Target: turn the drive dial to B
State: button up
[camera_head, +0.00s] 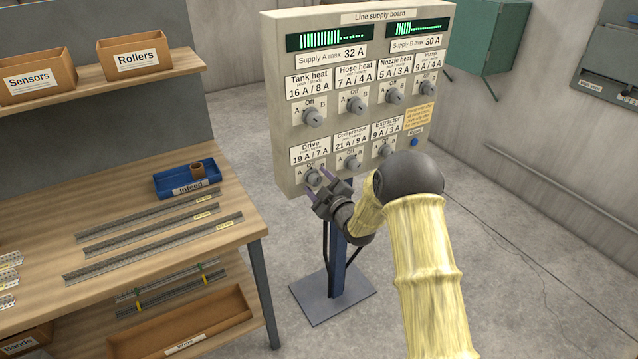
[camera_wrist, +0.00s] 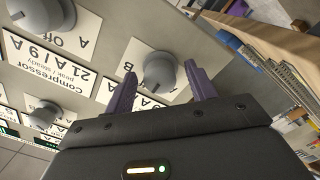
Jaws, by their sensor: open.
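The Drive dial (camera_head: 312,178) is a round grey knob at the lower left of the line supply board (camera_head: 284,120), under the label "Drive 19 A / 7 A". Its marks read A on the left, Off on top and B on the right. In the wrist view, which is upside down, the Drive dial (camera_wrist: 158,72) lies between the two purple fingers, with a gap on each side. I cannot tell clearly which mark its pointer faces.
The Compressor dial (camera_head: 351,160) is close to the right of my gripper. More dials, a blue Reset button (camera_head: 414,142) and two green bar displays are on the board. A wooden bench (camera_head: 150,262) with a blue Infeed tray (camera_head: 168,182) stands left.

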jog(key=shift+c, duration=0.3)
jog(key=c, duration=0.9)
jog(key=shift+c, duration=0.2)
jog(key=shift+m+b, duration=0.3)
jog(key=shift+b, duration=0.1)
jog(key=m+b, duration=0.2)
jog(key=m, duration=0.1)
jog(key=shift+f, duration=0.15)
jog(key=m+b, duration=0.2)
jog(key=m, duration=0.3)
jog(key=o, duration=1)
